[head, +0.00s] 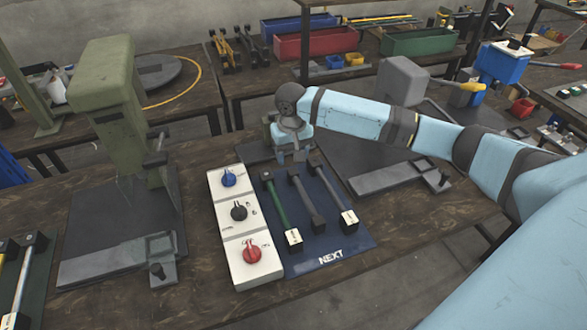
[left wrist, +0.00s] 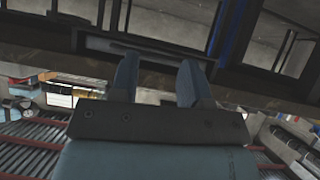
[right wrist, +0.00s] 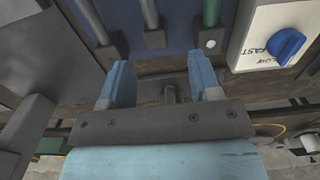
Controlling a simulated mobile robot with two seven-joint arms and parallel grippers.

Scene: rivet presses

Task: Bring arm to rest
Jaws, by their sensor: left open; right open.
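My right arm comes in from the right in the head view, and its gripper (head: 292,155) points down near the far end of the blue mat. In the right wrist view this gripper (right wrist: 160,78) is open, with nothing held between its blue fingers. A small dark part shows beyond the gap; I cannot tell what it is. My left gripper (left wrist: 158,65) shows only in the left wrist view, open and empty, with a dark table edge and frame beyond it. The left arm is out of the head view.
The blue mat (head: 328,259) holds three handled tools. Beside it stands a white control box (head: 229,213) with blue, black and red knobs. A green press (head: 112,100) stands left, a grey press (head: 402,80) right behind my arm. Bins line the back table.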

